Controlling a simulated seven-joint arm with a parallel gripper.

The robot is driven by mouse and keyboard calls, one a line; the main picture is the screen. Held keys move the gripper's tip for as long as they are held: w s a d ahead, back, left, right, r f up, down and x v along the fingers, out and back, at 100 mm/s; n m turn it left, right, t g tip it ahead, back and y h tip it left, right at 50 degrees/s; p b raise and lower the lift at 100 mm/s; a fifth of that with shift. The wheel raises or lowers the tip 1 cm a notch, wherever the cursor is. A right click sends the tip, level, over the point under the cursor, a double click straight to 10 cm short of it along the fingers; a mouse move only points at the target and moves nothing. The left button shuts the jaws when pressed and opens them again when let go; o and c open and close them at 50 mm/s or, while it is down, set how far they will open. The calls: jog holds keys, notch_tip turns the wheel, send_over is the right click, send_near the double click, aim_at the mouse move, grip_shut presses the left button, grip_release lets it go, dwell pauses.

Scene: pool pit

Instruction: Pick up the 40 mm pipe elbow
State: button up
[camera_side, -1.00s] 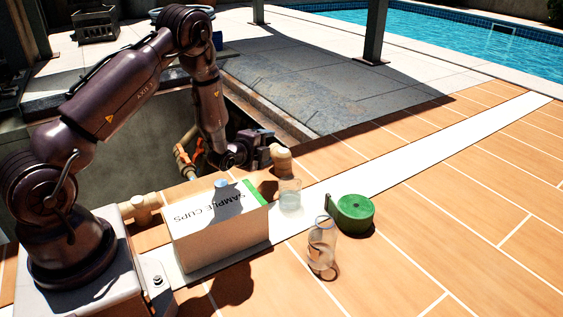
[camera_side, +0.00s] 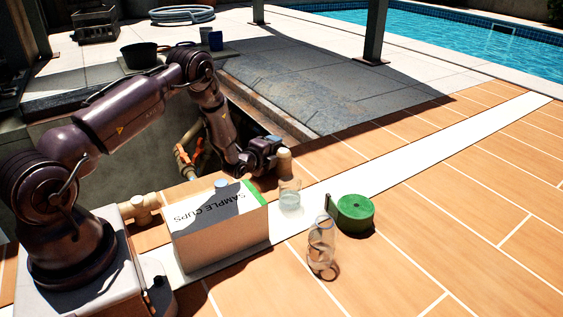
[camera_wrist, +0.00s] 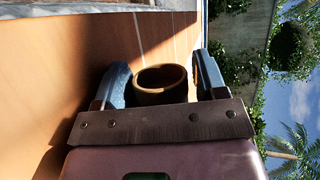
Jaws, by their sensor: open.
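The pipe elbow (camera_side: 284,162) is a beige fitting on the orange tiles at the pit's edge, behind the clear cup. In the wrist view its round brown mouth (camera_wrist: 161,80) shows between my two blue-grey fingers. My gripper (camera_side: 274,155) is low and right at the elbow, coming from its left side. In the wrist view my gripper (camera_wrist: 161,68) is open, with one finger on each side of the elbow. A narrow gap shows at each finger. The elbow's lower part is hidden behind the gripper's front plate in the wrist view.
A white SAMPLE CUPS box (camera_side: 218,228) stands in front of my arm. A clear cup (camera_side: 289,195), a green tape roll (camera_side: 355,212) and a clear bottle (camera_side: 321,245) stand to the right. Another beige fitting (camera_side: 145,207) lies left of the box. The open pit lies behind.

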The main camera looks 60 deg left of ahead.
jog(key=c, duration=0.7)
jog(key=shift+c, duration=0.2)
